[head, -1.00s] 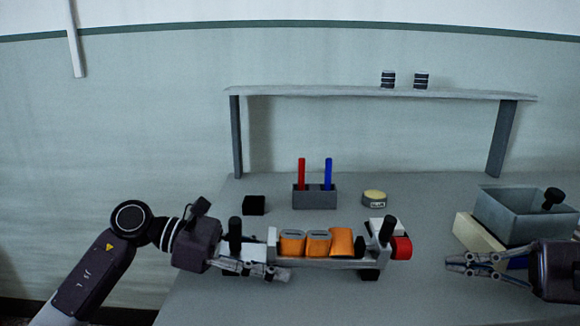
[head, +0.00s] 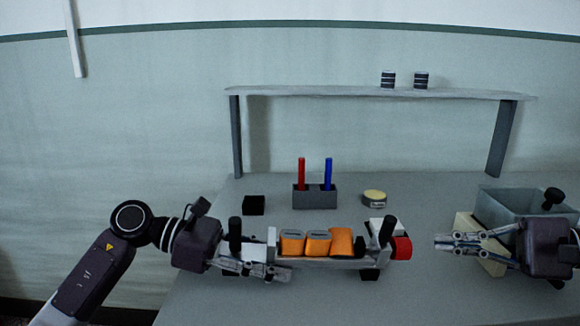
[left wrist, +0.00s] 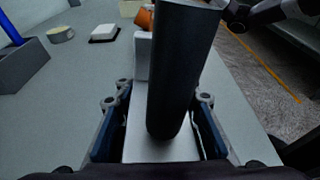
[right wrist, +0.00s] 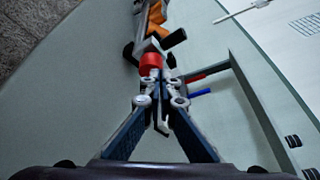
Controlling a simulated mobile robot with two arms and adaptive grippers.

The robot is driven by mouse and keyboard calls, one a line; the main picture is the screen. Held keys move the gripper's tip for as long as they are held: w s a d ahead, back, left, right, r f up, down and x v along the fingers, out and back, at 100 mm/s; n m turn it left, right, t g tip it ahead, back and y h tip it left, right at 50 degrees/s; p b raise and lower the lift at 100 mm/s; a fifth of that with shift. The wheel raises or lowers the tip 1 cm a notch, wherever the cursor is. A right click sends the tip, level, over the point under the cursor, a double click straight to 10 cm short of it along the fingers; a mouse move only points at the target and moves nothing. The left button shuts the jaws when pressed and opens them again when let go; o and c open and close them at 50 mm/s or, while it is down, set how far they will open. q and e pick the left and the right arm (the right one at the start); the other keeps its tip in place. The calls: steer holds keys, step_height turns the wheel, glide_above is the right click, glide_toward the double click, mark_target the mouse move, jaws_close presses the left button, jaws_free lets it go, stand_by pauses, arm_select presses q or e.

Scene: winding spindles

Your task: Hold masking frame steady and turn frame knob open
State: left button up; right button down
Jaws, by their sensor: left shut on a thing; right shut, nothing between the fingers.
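The masking frame (head: 300,262) is a long pale bar holding several orange pieces (head: 318,243). A black upright post stands at each end, and the red frame knob (head: 402,248) is on its right end. My left gripper (head: 265,271) is shut on the frame's left end. In the left wrist view, the pale end block (left wrist: 150,150) and black post (left wrist: 183,70) are between its fingers. My right gripper (head: 455,242) is shut and empty, right of the knob and apart from it, fingers pointing at it. The knob also shows beyond the fingertips in the right wrist view (right wrist: 150,62).
A grey bin (head: 530,203) and cream block (head: 466,226) are close behind my right gripper. A shelf (head: 380,93) spans the back.

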mark_target(398, 258)
steer(key=shift+s+a+r, duration=0.1)
steer(key=shift+a+r, duration=0.05)
steer(key=shift+a, duration=1.9)
steer(key=shift+f, duration=0.35)
steer(key=shift+s+f, duration=0.1)
steer(key=shift+f, duration=0.15)
steer(key=shift+s+f, duration=0.2)
steer(key=shift+f, duration=0.1)
steer(key=shift+s+f, duration=0.15)
steer(key=shift+f, duration=0.45)
steer(key=shift+s, duration=0.25)
steer(key=shift+s+r, duration=0.1)
steer(key=shift+d+f, duration=0.2)
steer(key=shift+d, duration=2.75)
